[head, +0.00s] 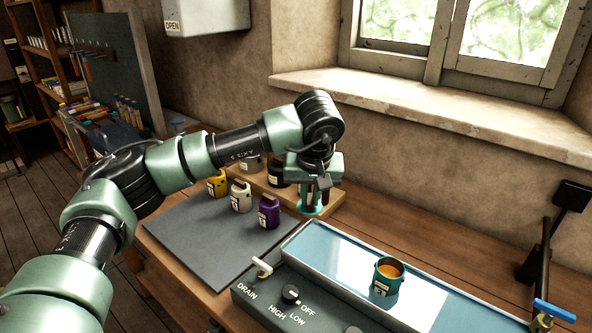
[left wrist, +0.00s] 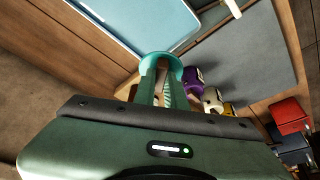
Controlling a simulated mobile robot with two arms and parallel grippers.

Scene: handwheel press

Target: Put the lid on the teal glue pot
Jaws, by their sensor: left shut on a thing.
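The teal glue pot (head: 387,281) stands upright and open in the shallow tray at the lower right, with orange glue showing inside and a pale label on its front. My left gripper (head: 315,193) is shut on a round teal lid (head: 309,209), held up and back to the left of the pot, clear of it. In the left wrist view the lid (left wrist: 160,59) shows at the tips of my left gripper (left wrist: 160,82); the fingers hide part of it. The teal pot cannot be made out in that view. My right gripper is not in view.
A purple pot (head: 269,212), a cream pot (head: 241,196) and a yellow pot (head: 217,183) stand on the grey mat (head: 195,235). A wooden rack (head: 328,205) is behind my gripper. The tray (head: 330,250) has knobs in front. A black fixture (head: 545,250) stands at right.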

